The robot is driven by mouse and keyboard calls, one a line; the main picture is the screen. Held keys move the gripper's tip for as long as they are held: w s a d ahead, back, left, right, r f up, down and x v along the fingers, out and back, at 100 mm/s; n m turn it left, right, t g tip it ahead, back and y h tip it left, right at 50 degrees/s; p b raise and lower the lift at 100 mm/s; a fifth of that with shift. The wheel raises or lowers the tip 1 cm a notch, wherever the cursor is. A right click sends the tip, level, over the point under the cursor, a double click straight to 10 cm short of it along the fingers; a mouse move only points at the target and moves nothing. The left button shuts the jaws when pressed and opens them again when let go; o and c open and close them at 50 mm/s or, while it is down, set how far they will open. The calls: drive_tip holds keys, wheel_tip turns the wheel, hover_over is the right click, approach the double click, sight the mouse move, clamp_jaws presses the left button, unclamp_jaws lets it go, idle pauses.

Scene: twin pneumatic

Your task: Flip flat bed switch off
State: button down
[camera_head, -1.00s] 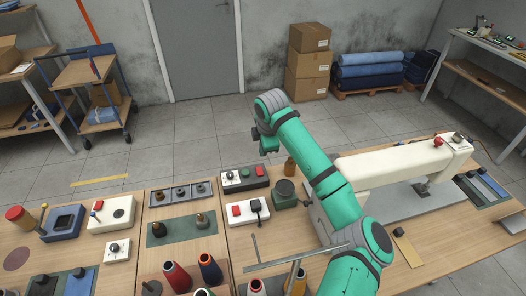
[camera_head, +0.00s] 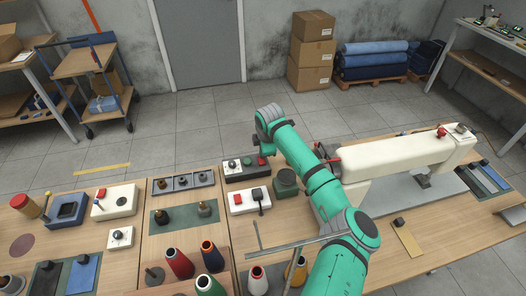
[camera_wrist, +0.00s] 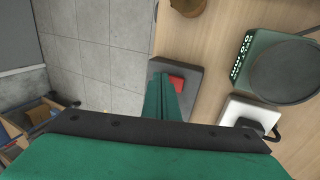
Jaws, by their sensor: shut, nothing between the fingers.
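A dark grey control box (camera_head: 246,172) stands at the back edge of the table, with a knob and dial on its left and a red switch (camera_head: 262,160) on its right. The red switch also shows in the wrist view (camera_wrist: 177,83). My gripper (camera_wrist: 166,80) is shut and empty, its fingertips over the dark box beside the red switch; I cannot tell whether they touch it. In the head view, my wrist partly hides the gripper. A white box (camera_head: 235,206) with a red button and black lever stands just in front. I see no label marking the flat bed switch.
A green round-topped device (camera_head: 286,182) stands right of the boxes. A cream sewing machine (camera_head: 385,153) with a red knob (camera_head: 441,132) is at the right, partly behind my arm. Thread cones (camera_head: 212,256) stand in front.

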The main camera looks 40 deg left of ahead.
sight(264, 161)
drive_tip(key=shift+w+a+f, duration=0.1)
drive_tip(key=shift+a+f, duration=0.1)
drive_tip(key=shift+f, duration=0.05)
drive_tip(key=shift+d, duration=0.15)
drive_tip(key=shift+s+d+r, duration=0.1)
drive_tip(key=shift+s+d, duration=0.4)
idle(0.4)
wheel_tip(264, 161, up, 14)
idle(0.6)
idle(0.4)
